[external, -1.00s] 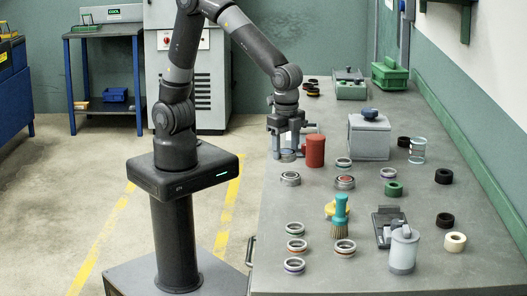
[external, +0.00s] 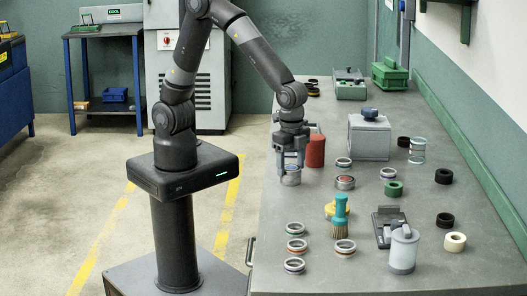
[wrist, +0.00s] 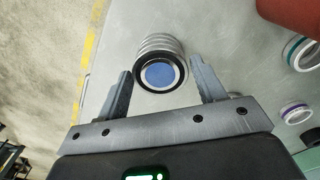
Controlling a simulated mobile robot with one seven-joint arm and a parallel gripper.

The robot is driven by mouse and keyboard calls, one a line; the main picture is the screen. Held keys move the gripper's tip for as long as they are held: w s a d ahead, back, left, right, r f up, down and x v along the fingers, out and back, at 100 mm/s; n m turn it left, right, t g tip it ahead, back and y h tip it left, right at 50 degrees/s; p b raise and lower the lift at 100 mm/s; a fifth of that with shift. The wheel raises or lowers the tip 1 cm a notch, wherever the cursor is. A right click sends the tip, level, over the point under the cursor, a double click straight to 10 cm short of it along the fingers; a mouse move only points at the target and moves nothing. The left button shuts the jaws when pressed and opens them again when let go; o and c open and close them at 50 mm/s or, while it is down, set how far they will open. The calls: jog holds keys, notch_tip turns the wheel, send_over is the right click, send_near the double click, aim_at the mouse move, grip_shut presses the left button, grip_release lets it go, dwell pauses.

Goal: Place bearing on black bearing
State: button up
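My gripper (external: 291,168) points straight down at the near-left edge of the workbench. Silver rings show beyond this bearing, like a stack. In the external view a silver bearing (external: 290,180) shows right under the fingers. The fingers partly hide where the two bearings meet, so I cannot tell whether they are fully seated.
A red cylinder (external: 315,151) stands close to the right of my gripper. A silver bearing with a red centre (external: 345,182) and a green ring (external: 393,188) lie further right. A grey box (external: 369,137) stands behind. Several rings (external: 296,245) lie nearer the front.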

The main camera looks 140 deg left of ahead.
aim_at(291, 168)
jog(key=shift+o, duration=1.3)
notch_tip(291, 168, up, 11)
jog(key=s+d+r+t, duration=0.2)
jog(key=s+d, duration=0.3)
jog(key=s, duration=0.6)
jog(key=s+d+r+t, duration=0.3)
jog(key=s+d+r, duration=0.2)
jog(key=s, duration=0.6)
jog(key=shift+t, duration=0.3)
